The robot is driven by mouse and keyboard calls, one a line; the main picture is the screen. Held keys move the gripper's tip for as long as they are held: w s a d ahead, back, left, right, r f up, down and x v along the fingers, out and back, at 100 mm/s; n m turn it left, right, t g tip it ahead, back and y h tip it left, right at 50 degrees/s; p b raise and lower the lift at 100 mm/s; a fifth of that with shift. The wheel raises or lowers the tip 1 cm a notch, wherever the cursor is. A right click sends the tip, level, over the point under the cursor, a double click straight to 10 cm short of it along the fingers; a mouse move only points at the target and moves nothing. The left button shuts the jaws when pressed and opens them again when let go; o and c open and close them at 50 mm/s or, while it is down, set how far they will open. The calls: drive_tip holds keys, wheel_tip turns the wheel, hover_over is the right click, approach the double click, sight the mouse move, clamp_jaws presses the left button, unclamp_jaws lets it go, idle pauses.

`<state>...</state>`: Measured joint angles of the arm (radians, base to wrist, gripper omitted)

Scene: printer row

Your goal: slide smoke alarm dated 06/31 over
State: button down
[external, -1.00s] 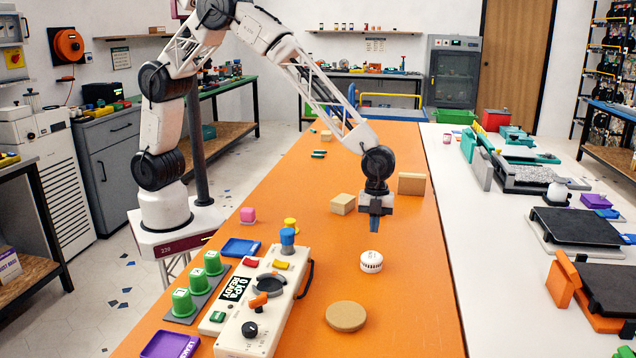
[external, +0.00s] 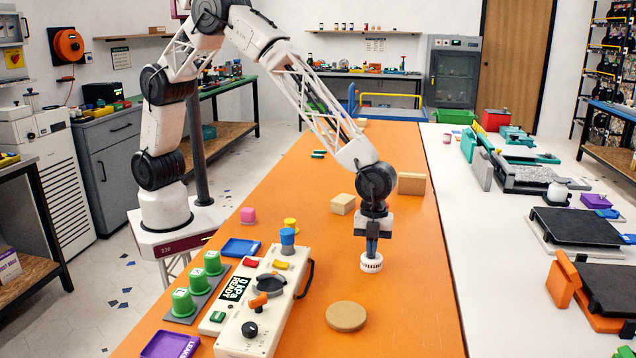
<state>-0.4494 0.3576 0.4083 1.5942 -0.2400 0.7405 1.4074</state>
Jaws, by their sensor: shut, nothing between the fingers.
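A small round white smoke alarm (external: 371,264) sits on the orange table, right of the control box. Its date is too small to read. My gripper (external: 371,252) points straight down at the alarm's top, with its fingers shut and nothing between them. The fingertips appear to touch or nearly touch the top; I cannot tell which. The fingers hide part of the alarm's upper face.
A round tan disc (external: 346,316) lies in front of the alarm. A control box (external: 262,305) with knobs stands to the left. Two cardboard-coloured blocks (external: 343,204) (external: 411,184) stand behind. The orange table (external: 420,290) is bare to the right.

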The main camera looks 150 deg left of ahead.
drive_tip(key=shift+f, duration=0.4)
drive_tip(key=shift+s+d+f, duration=0.1)
drive_tip(key=shift+s+f, duration=0.05)
drive_tip(key=shift+f, duration=0.05)
drive_tip(key=shift+s+a+f, duration=0.1)
drive_tip(key=shift+s+a, duration=0.25)
drive_tip(key=s+a, duration=0.6)
drive_tip(key=s, duration=0.1)
drive_tip(key=s+a, duration=0.7)
drive_tip(key=shift+a+f, duration=0.2)
drive_tip(key=shift+a, duration=0.1)
drive_tip(key=shift+r, duration=0.1)
drive_tip(key=shift+w+a+r, duration=0.1)
drive_tip(key=shift+w+r, duration=0.05)
drive_tip(key=shift+r, duration=0.5)
drive_tip(key=shift+w+a+r, duration=0.1)
drive_tip(key=shift+r, duration=0.5)
wheel_tip(320, 180, up, 7)
drive_tip(key=s, duration=0.1)
drive_tip(key=shift+a, duration=0.35)
